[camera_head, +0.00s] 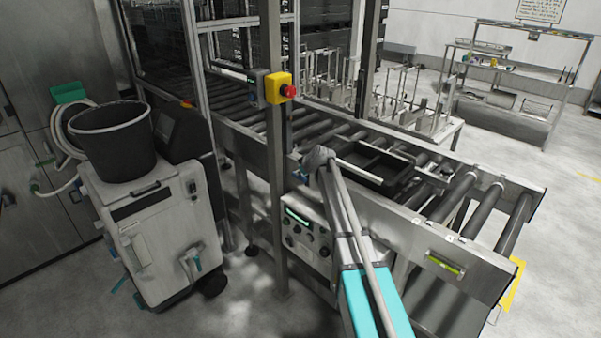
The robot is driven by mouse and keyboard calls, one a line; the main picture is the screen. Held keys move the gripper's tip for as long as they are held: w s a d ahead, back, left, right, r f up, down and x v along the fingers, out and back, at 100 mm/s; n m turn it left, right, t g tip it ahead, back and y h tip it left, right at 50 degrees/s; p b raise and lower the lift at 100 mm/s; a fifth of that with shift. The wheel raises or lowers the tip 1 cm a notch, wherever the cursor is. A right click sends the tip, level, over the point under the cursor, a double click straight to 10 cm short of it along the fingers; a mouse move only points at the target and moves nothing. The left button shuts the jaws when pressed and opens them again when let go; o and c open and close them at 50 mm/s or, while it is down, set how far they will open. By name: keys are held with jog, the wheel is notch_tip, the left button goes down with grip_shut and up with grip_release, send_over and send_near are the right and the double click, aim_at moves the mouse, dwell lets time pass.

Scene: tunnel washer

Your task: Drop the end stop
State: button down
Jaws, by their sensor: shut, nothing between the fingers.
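A roller conveyor (398,212) runs from the back left to the front right. A black tray (398,176) lies on its rollers, with a pale bar (358,172) across its near left part. A small metal fitting (432,172) stands on the rollers just right of the tray. I cannot tell for sure which part is the end stop. My arm reaches up from the bottom, and my gripper (303,174) is at the conveyor's near side, left of the tray. The gripper is small and partly hidden by the arm; it looks shut and empty.
A control box with knobs (306,234) hangs below the conveyor's near side. A post with a yellow box and red button (280,89) stands left of my gripper. A grey cabinet (150,235) carries a black bucket (113,146). Open floor lies at right.

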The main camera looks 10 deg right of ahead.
notch_tip(320, 180, down, 6)
jog(key=b, duration=0.6)
jog(key=shift+s, duration=0.15)
dwell(0.5)
jog(key=shift+r, duration=0.15)
jog(key=w+a+r+p+v, duration=0.1)
jog(key=r+p+v, duration=0.1)
jog(key=p+v, duration=0.9)
jog(key=shift+s+r, duration=0.3)
jog(key=shift+r, duration=0.25)
